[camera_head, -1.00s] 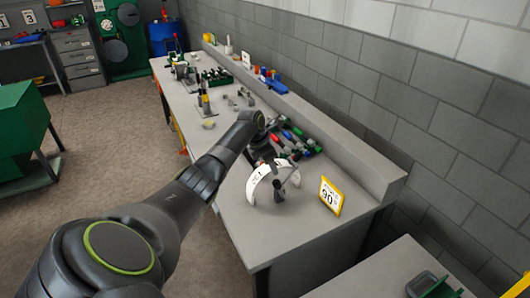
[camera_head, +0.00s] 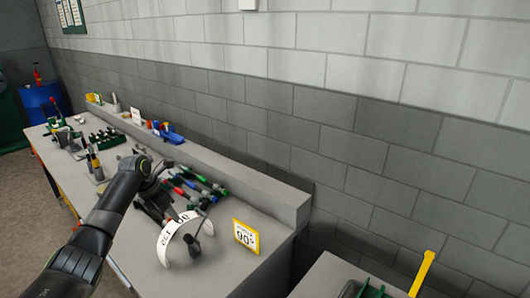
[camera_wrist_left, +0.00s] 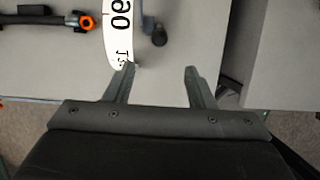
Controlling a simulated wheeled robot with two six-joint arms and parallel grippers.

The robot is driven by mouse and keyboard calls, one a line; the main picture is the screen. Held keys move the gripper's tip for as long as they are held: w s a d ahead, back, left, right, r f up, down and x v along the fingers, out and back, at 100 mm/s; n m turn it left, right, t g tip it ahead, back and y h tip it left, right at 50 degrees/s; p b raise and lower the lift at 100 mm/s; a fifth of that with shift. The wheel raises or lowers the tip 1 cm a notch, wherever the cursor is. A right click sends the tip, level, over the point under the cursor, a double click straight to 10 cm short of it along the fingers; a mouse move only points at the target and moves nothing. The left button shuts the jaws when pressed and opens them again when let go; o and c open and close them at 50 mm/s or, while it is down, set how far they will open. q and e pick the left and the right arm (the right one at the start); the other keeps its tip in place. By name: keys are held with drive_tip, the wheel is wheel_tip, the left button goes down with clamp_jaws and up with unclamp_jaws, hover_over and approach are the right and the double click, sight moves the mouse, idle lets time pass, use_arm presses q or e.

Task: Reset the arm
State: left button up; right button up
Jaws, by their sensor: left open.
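My left arm comes in from the lower left in the head view, and its gripper (camera_head: 156,208) is over the workbench near a white curved piece with black markings (camera_head: 171,245). In the left wrist view my left gripper (camera_wrist_left: 160,72) has its two fingers wide apart, with bare grey bench top between them. The white marked piece (camera_wrist_left: 117,30) is just ahead of the left finger there; I cannot tell whether they touch. My right gripper is not in view.
The grey workbench (camera_head: 215,268) runs along a block wall. Several red, green and blue handled tools (camera_head: 195,185) lie behind the gripper. A yellow-framed "90" sign (camera_head: 246,236) stands to the right. A blue bin (camera_head: 172,136) sits by the back ledge.

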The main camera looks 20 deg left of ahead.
use_arm(q)
drive_tip(key=s+d+f+m+y, duration=0.1)
drive_tip(key=s+d+f+m, duration=0.5)
drive_tip(key=s+f+m, duration=0.25)
drive_tip(key=s+d+f+m, duration=0.7)
drive_tip(key=s+f+m, duration=0.1)
drive_tip(key=s+m, duration=0.15)
drive_tip(key=s+d+r+m+y, duration=0.1)
drive_tip(key=s+d+r+m, duration=0.2)
drive_tip(key=s+m, duration=0.6)
drive_tip(key=s+d+r+m+y, duration=0.1)
drive_tip(key=s+d+r+m, duration=0.2)
drive_tip(key=s, duration=1.1)
wheel_tip(320, 180, down, 29)
drive_tip(key=a+m+g+b, duration=0.1)
drive_tip(key=b, duration=0.3)
drive_tip(key=s+f+b, duration=0.2)
drive_tip(key=s+f, duration=0.5)
drive_tip(key=f, duration=0.3)
drive_tip(key=s+d+f+g+b, duration=0.1)
drive_tip(key=s+f, duration=0.6)
drive_tip(key=f, duration=0.3)
drive_tip(key=shift+s+f+h+b, duration=0.2)
drive_tip(key=shift+h+b, duration=0.1)
drive_tip(key=shift+b, duration=0.05)
